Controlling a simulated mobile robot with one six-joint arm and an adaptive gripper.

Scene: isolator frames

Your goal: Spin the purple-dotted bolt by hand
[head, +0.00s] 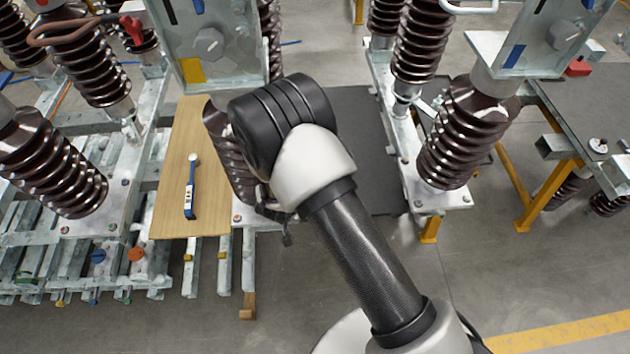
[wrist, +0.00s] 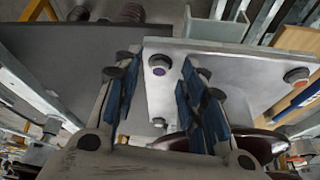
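The purple-dotted bolt (wrist: 159,66) shows in the wrist view near the corner of a pale metal plate (wrist: 225,75). It lies in the gap between the fingertips of my gripper (wrist: 161,74). The two fingers with blue pads are open, one on each side of the bolt, with space visible between pads and bolt. I cannot tell how far the tips are from the plate. In the head view my own arm hides the gripper and this bolt.
Another bolt (wrist: 297,75) with a reddish dot sits on the same plate. Brown ribbed insulators (head: 467,130) stand on both sides of my arm. A blue-handled tool (head: 190,187) lies on a wooden board (head: 170,214) at left. Open floor (head: 540,290) shows at the right front.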

